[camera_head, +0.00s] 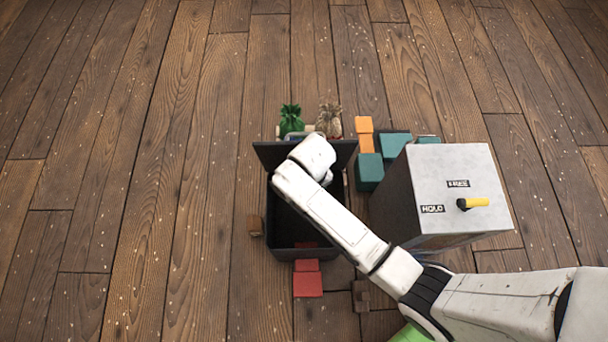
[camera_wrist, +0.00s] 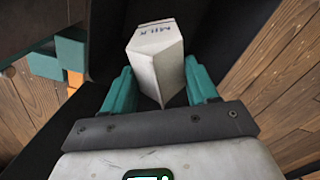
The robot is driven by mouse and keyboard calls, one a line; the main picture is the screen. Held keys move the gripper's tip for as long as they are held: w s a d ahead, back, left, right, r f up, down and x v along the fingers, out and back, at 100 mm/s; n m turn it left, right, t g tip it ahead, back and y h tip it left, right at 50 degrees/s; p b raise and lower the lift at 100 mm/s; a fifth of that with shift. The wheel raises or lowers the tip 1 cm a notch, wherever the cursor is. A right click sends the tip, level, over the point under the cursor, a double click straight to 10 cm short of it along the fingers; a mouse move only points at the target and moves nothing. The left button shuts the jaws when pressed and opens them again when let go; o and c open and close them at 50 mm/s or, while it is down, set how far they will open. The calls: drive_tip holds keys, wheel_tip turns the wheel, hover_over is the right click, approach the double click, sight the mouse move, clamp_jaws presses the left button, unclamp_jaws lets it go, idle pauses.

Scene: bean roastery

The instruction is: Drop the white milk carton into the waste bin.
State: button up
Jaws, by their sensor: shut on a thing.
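The white milk carton (camera_wrist: 157,60), marked MILK, is between the teal fingers of my gripper (camera_wrist: 159,82) in the wrist view. My gripper is shut on it. The dark waste bin (camera_head: 295,254) stands on the floor in the middle of the head view, with its lid (camera_head: 272,153) raised at the far side. My arm reaches over the bin from the right. It hides the carton and my gripper in the head view. Dark surfaces, which look like the bin's, lie behind and around the carton in the wrist view; the exact height cannot be told.
A grey cabinet (camera_head: 465,165) with a yellow-handled lever stands right of the bin. Red blocks (camera_head: 307,284) lie in front. The floor at left is clear.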

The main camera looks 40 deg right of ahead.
drive_tip(key=shift+f+b, duration=0.9)
drive_tip(key=shift+f, duration=0.3)
drive_tip(key=o, duration=1.4)
wheel_tip(320, 180, up, 11)
drive_tip(key=p, duration=0.4)
drive_tip(key=shift+p, duration=0.35)
